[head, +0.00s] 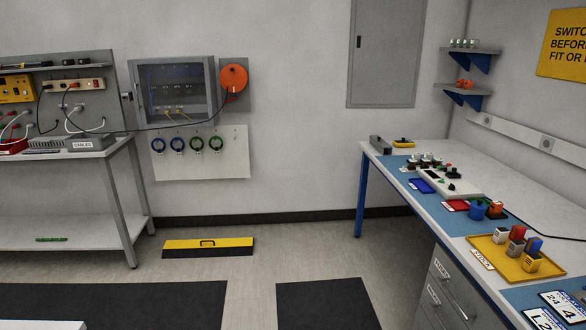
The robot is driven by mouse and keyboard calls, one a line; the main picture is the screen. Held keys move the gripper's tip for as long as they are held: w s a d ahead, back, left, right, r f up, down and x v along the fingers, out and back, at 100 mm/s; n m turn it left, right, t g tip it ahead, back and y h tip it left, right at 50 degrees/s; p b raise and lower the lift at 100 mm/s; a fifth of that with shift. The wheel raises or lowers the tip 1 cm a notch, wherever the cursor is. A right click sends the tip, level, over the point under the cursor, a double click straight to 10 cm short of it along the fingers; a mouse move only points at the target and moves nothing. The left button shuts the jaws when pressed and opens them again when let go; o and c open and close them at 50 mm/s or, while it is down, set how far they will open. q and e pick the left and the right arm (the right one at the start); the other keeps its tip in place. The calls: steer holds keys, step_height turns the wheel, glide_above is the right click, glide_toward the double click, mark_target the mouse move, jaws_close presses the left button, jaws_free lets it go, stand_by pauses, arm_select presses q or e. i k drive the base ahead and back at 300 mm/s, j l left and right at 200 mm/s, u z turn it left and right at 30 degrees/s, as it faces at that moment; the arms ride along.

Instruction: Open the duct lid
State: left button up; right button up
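A yellow panel (222,244) with a black handle (208,243) lies on the floor near the back wall. It looks like the duct lid. A dark strip (208,253) runs along its near edge; I cannot tell whether this is an opening or a dark face. Neither of my grippers is in view, and nothing touches the panel.
Dark mats (325,303) lie on the floor in front of the panel. A grey bench (70,155) stands at the left, and a workbench (400,160) with trays and parts at the right. A wall cabinet (172,88) hangs above. The floor around the panel is clear.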

mark_target(378, 140)
steer(key=i+z, duration=0.2)
steer(key=i, duration=0.35)
steer(key=i+z, duration=0.2)
steer(key=i, duration=0.35)
steer(key=i+j+z, duration=0.2)
steer(key=i, duration=0.35)
steer(key=i+j+z, duration=0.2)
steer(key=i, duration=0.35)
steer(key=i+j+z, duration=0.2)
steer(key=i, duration=0.2)
steer(key=i+j+z, duration=0.15)
steer(key=i, duration=0.3)
